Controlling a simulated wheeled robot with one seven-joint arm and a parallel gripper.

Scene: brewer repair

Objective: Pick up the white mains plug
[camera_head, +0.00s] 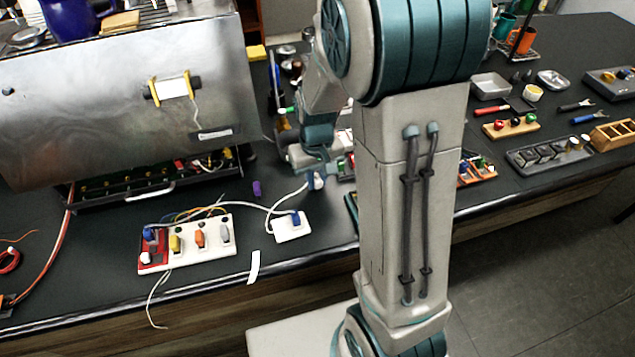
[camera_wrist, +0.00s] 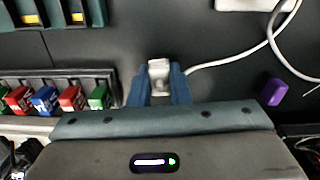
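The white mains plug (camera_wrist: 159,75) sits between the two blue fingertips of my gripper (camera_wrist: 160,88) in the wrist view. The fingers lie against both its sides, so my gripper looks shut on it. In the head view the plug (camera_head: 316,182) shows as a small white piece at the fingertips of my gripper (camera_head: 312,178), low over the dark bench. A white cable (camera_wrist: 225,58) runs from the plug. In the head view it leads to a small white box (camera_head: 292,229) with a blue part. I cannot tell whether the plug touches the bench.
A white power strip (camera_head: 207,250) with coloured plugs lies at the front left. A purple piece (camera_wrist: 274,92) lies beside my gripper. A rack of coloured blocks (camera_wrist: 70,92) is at left in the wrist view. A large metal brewer (camera_head: 100,100) stands behind.

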